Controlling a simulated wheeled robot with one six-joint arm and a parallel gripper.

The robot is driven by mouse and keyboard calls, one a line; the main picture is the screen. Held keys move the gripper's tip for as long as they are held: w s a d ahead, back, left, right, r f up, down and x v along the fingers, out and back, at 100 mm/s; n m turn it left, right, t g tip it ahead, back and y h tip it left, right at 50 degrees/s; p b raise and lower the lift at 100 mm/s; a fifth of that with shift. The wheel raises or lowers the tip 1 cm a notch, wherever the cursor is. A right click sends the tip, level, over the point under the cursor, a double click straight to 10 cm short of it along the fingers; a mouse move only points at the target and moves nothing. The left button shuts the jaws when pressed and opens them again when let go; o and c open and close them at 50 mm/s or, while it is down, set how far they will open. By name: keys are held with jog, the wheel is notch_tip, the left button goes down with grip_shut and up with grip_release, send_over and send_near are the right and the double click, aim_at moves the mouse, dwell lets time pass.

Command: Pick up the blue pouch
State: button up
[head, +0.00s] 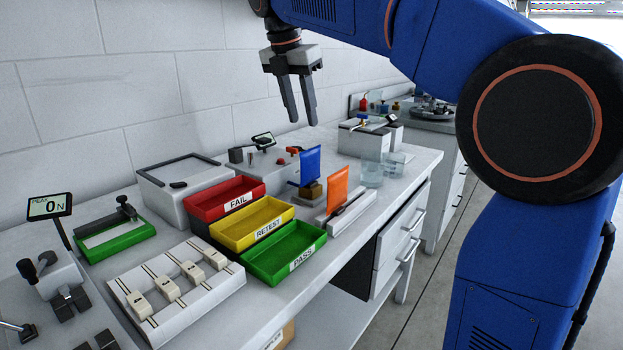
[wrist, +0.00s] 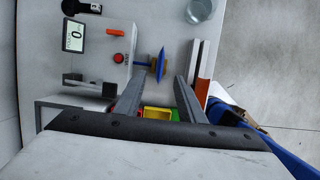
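The blue pouch (head: 310,165) stands upright, held at its lower edge in a small brass-coloured fixture (head: 309,191) on the bench. In the wrist view the blue pouch (wrist: 161,63) shows edge-on as a thin strip, between and just beyond the fingertips. My gripper (head: 301,121) hangs above the bench with its fingers pointing down, above the pouch in the head picture and apart from it. The fingers are spread and nothing is between them. They also show apart in the wrist view (wrist: 160,72).
An orange pouch (head: 337,190) stands in a white slotted holder (head: 353,211) close by. Red (head: 203,207), yellow (head: 232,233) and green (head: 262,264) trays lie to the left. Clear beakers (head: 372,172) stand to the right near the bench edge. A tester with a display (head: 263,139) is behind.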

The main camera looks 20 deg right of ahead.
aim_at(313, 167)
jog(key=x, duration=1.6)
jog(key=shift+s+a, duration=0.15)
jog(key=shift+s, duration=0.05)
jog(key=shift+c, duration=0.2)
grip_shut()
